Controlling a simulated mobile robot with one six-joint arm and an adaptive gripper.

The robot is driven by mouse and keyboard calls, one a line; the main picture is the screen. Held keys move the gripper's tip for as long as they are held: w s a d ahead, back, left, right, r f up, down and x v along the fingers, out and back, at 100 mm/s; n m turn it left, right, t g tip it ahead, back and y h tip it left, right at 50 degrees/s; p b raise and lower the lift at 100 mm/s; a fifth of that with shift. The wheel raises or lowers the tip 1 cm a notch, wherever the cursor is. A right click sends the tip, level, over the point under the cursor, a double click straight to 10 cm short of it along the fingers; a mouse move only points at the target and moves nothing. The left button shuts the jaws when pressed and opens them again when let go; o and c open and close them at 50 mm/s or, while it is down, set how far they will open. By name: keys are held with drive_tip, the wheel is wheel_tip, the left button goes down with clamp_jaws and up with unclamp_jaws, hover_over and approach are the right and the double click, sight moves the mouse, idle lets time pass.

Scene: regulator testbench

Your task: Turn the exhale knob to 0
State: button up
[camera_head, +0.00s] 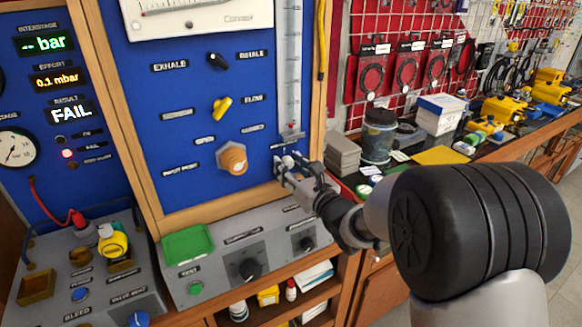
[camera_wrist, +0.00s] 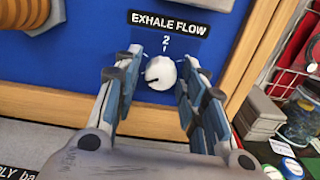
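A small white round knob (camera_wrist: 160,73) sits on the blue panel (camera_wrist: 85,65) under a black label (camera_wrist: 168,24) reading EXHALE FLOW. A 2 is printed above the knob, with light ticks around it. A dark mark shows on the knob's left side; its exact setting is hard to read. My gripper (camera_wrist: 156,80) is open, one finger on each side of the knob. I cannot tell whether either finger touches it. In the head view my gripper (camera_head: 291,165) is at the panel's lower right, and its fingers largely hide the knob.
A black EXHALE/INHALE selector (camera_head: 217,60), a yellow lever (camera_head: 221,107) and a bronze knob (camera_head: 232,158) are left of my gripper. A glass tube (camera_head: 288,70) rises above it. A control box (camera_head: 240,255) stands below. Grey boxes (camera_head: 343,153) are to the right.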

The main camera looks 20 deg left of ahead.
drive_tip(key=shift+o, duration=0.8)
drive_tip(key=shift+s+d, duration=0.2)
drive_tip(key=shift+d, duration=0.15)
drive_tip(key=v, duration=1.1)
drive_tip(key=shift+s, duration=0.15)
